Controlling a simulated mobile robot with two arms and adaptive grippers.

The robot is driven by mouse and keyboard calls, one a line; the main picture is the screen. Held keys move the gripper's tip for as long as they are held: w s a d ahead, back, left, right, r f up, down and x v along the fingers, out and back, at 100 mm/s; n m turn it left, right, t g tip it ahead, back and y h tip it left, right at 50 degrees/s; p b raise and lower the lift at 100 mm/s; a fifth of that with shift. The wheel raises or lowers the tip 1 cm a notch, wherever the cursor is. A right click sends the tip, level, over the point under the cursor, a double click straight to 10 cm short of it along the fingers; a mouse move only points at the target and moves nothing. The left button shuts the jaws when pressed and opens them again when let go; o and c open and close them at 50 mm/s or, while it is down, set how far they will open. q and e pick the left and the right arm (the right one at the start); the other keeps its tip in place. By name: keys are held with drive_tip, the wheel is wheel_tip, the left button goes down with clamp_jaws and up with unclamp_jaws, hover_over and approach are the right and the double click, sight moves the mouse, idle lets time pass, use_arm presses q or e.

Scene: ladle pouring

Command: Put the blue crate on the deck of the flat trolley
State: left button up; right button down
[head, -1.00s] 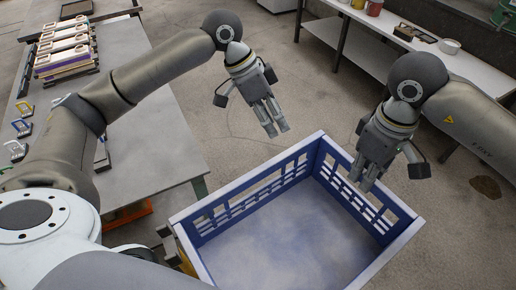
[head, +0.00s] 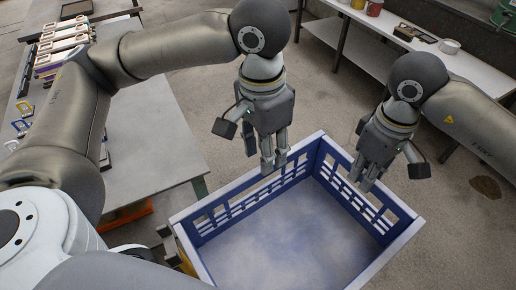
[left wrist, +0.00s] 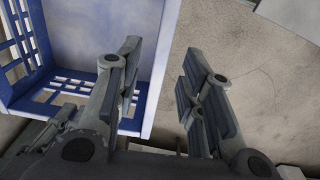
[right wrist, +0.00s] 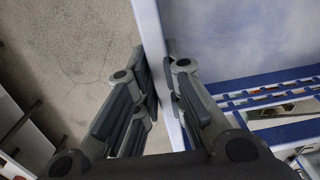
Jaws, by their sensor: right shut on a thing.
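The blue crate (head: 285,235), with slotted walls and a pale rim, is open and empty in the lower middle of the head view. My right gripper (head: 364,178) is shut on the crate's right-hand far wall; in the right wrist view the rim runs between its fingers (right wrist: 158,75). My left gripper (head: 273,164) is open at the far left wall. In the left wrist view the crate rim (left wrist: 160,65) lies between its spread fingers, nearer the left one. What bears the crate is hidden beneath it. I cannot make out the flat trolley.
A grey table (head: 150,150) with frames and small coloured-handled items stands left of the crate. A white bench (head: 400,50) with pots is at the back right. Concrete floor (head: 215,60) between them is clear.

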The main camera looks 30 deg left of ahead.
sight(259, 187)
use_arm(q)
drive_tip(key=shift+s+a, duration=0.35)
drive_tip(key=shift+s, duration=0.05)
drive_tip(key=shift+s+a+f+y, duration=0.1)
drive_tip(key=shift+s+f+y, duration=0.1)
drive_tip(key=shift+y, duration=0.1)
wheel_tip(259, 187, down, 12)
drive_tip(key=shift+w+r, duration=0.1)
drive_tip(key=shift+r, duration=0.15)
clamp_jaws()
use_arm(e)
drive_tip(key=c, duration=1.4)
unclamp_jaws()
drive_tip(key=shift+c, duration=0.2)
